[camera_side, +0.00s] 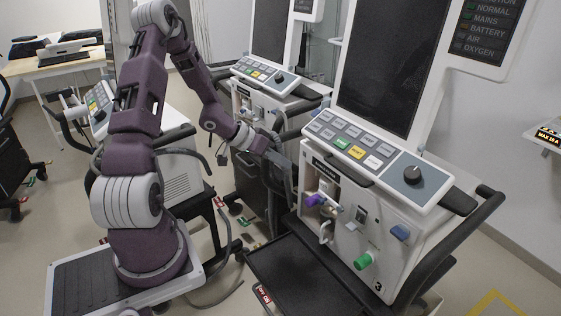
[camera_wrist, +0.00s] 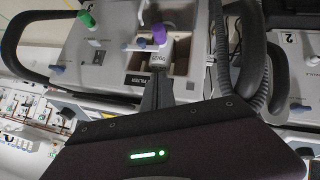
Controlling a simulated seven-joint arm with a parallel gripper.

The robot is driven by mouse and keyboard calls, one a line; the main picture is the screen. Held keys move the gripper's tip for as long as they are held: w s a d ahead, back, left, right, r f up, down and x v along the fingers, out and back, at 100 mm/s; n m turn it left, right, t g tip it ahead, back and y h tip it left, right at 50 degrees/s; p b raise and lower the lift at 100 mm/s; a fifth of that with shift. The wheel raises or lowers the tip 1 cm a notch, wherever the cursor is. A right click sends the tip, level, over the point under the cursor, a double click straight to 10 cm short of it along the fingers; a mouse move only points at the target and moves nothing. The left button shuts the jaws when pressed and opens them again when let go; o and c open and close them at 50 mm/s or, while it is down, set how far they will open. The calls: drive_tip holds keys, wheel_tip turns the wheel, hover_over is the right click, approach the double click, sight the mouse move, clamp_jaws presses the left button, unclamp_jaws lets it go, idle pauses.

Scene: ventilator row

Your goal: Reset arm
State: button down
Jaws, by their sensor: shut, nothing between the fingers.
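My arm reaches from its base at the left toward the nearest ventilator (camera_side: 350,215), marked 3. My gripper (camera_side: 290,205) is at the left of that ventilator's front, and part of it blends with the dark background. In the wrist view my gripper (camera_wrist: 158,78) shows narrow dark fingers closed together, with nothing held. They point toward the recess (camera_wrist: 182,60) that has a "FILTER" label beside it. A purple connector (camera_wrist: 158,33) is beyond the fingertips; in the side view the purple connector (camera_side: 315,200) is on the ventilator's front. I cannot tell whether the fingers touch anything.
A green connector (camera_side: 363,261) sticks out low on the ventilator front. A dark tray (camera_side: 300,275) extends below it. A second ventilator (camera_side: 262,100) stands behind. A ribbed hose (camera_wrist: 262,75) hangs close to the right of my fingers. A desk (camera_side: 60,62) is at the back left.

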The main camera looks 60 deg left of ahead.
drive_tip(key=s+d+r+m+g+y, duration=0.1)
drive_tip(key=d+r+y, duration=0.2)
drive_tip(key=r, duration=0.5)
drive_tip(key=s+d+r+g+y, duration=0.15)
drive_tip(key=r+y, duration=0.25)
drive_tip(key=r, duration=0.5)
drive_tip(key=s+d+r+h, duration=0.2)
drive_tip(key=s+d, duration=0.7)
drive_tip(key=s, duration=0.1)
drive_tip(key=s+d+r+m+g+h, duration=0.1)
drive_tip(key=s+d+r+h, duration=0.1)
drive_tip(key=s+d, duration=0.8)
drive_tip(key=shift+s+d+r+h, duration=0.2)
drive_tip(key=shift+s+d+h, duration=0.1)
drive_tip(key=shift+s, duration=0.1)
